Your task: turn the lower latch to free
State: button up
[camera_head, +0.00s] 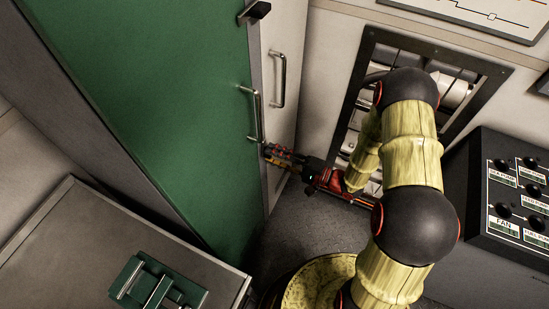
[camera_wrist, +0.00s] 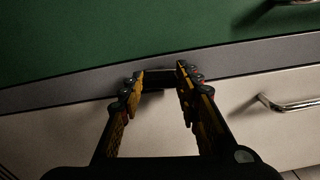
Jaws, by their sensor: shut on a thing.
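My gripper (camera_head: 268,152) reaches in from the right to the lower part of the green door's (camera_head: 150,90) right edge. In the wrist view my gripper (camera_wrist: 160,75) has its fingers on either side of a small dark piece, the lower latch (camera_wrist: 158,80), on the grey strip between the green door and the pale panel. The fingers are shut on it. In the head view the fingers hide the lower latch. The latch's turn angle is hard to tell. A black upper latch (camera_head: 257,9) shows at the top of the same edge.
A metal handle (camera_head: 252,114) on the green door is just above my gripper. Another handle (camera_head: 279,80) is on the pale panel. A grey cabinet top (camera_head: 60,240) with a green fixture (camera_head: 158,284) is at lower left. A black control box (camera_head: 510,190) is at right.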

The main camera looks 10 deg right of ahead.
jog(key=shift+s+f+n+b, duration=0.1)
jog(key=shift+n+b, duration=0.3)
jog(key=shift+n, duration=0.3)
jog(key=o, duration=1.1)
jog(key=shift+o, duration=0.3)
jog(key=v, duration=1.2)
